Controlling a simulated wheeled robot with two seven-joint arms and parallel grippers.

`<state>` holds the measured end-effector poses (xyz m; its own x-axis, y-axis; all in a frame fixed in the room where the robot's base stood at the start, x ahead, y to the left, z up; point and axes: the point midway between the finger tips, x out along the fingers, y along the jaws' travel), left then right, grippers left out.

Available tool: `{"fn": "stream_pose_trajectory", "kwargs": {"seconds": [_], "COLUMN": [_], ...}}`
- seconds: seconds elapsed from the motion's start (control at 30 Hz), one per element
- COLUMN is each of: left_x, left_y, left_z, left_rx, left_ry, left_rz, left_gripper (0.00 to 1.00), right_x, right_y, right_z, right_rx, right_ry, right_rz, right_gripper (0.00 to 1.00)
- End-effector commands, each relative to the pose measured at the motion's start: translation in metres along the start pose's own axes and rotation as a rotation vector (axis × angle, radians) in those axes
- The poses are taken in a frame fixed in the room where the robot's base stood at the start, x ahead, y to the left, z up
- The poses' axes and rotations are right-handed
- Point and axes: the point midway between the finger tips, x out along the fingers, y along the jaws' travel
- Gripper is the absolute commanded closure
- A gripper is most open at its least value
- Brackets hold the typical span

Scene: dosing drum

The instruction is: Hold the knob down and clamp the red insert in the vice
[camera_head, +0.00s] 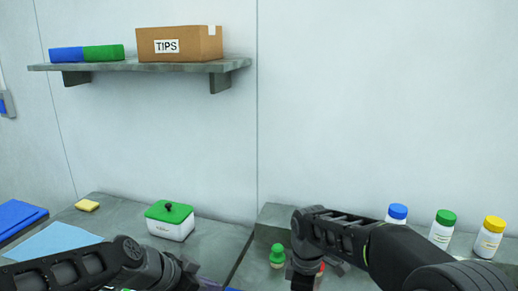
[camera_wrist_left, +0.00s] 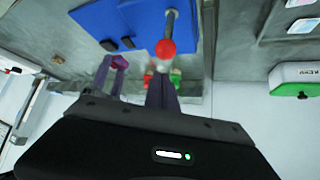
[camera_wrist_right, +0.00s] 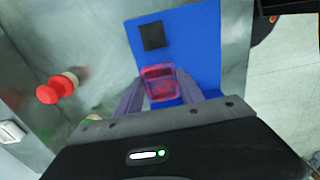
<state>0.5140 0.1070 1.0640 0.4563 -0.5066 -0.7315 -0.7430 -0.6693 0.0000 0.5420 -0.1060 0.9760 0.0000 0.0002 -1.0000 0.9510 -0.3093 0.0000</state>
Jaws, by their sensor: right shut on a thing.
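The red insert (camera_wrist_right: 160,82), translucent and pinkish, is between the fingertips of my right gripper (camera_wrist_right: 161,88), which is shut on it above a blue plate (camera_wrist_right: 205,40) with a black square. A red round knob (camera_wrist_right: 50,92) on a pale collar stands left of that plate. My left gripper (camera_wrist_left: 140,68) is open, with nothing seen between its fingers. In the left wrist view a red ball (camera_wrist_left: 165,48) on a grey rod lies close to one fingertip, in front of a blue surface (camera_wrist_left: 95,20); contact cannot be told. The vice jaws are not clearly seen.
A green-topped object (camera_head: 277,257) stands beside my right gripper in the head view. Bottles with blue (camera_head: 397,212), green (camera_head: 445,218) and yellow (camera_head: 494,224) caps stand at the right. A green-lidded white box (camera_head: 169,220) and yellow sponge (camera_head: 87,205) are at the left.

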Motion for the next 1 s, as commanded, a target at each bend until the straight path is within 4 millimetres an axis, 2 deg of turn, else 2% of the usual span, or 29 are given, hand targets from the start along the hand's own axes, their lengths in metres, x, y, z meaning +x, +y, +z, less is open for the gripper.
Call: {"fn": "stream_pose_trajectory", "kwargs": {"seconds": [0.4,1.0], "left_x": [0.014,0.021], "left_y": [0.000,0.000], "left_z": [0.014,0.021], "left_rx": [-0.001,-0.002], "left_ry": [-0.001,-0.004], "left_rz": [0.001,0.003], "left_gripper": [1.00,1.00], "right_x": [0.000,0.000], "right_y": [0.000,0.000], "right_z": [0.000,0.000], "right_rx": [0.000,0.000], "right_ry": [0.000,0.000], "right_rz": [0.000,0.000], "right_gripper": [0.94,0.94]}}
